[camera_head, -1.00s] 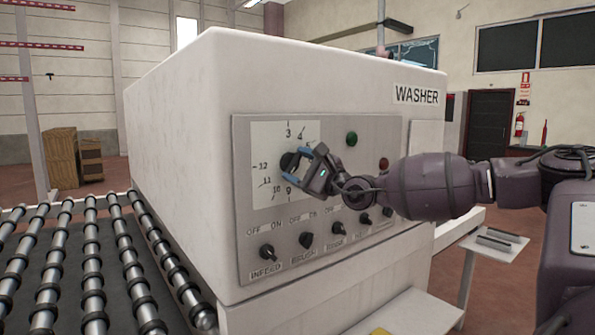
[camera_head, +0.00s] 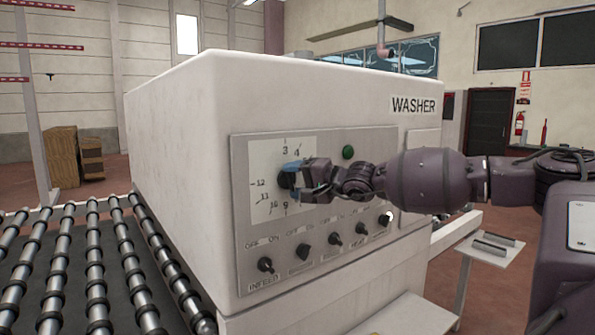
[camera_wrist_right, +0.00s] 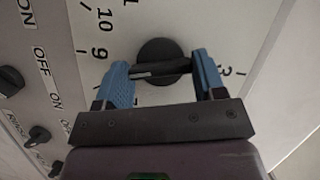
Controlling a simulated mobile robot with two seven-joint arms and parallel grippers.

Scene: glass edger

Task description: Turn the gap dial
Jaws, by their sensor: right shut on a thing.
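The gap dial is a round black knob (camera_head: 284,181) on a white scale plate with printed numbers, on the front panel of the washer. It also shows in the right wrist view (camera_wrist_right: 160,50), with a raised grip bar across it. My right gripper (camera_head: 293,179) is at the dial, its blue fingertips at the two ends of the grip bar in the wrist view (camera_wrist_right: 163,78), shut on it. The gripper hides part of the dial and the numbers on its right side. The dial's exact setting cannot be read. My left gripper is not in view.
Below the dial is a row of black switches, such as the infeed switch (camera_head: 266,265). A green button (camera_head: 348,152) sits to the upper right. A roller conveyor (camera_head: 90,270) runs along the left. A small shelf (camera_head: 492,249) stands at the right.

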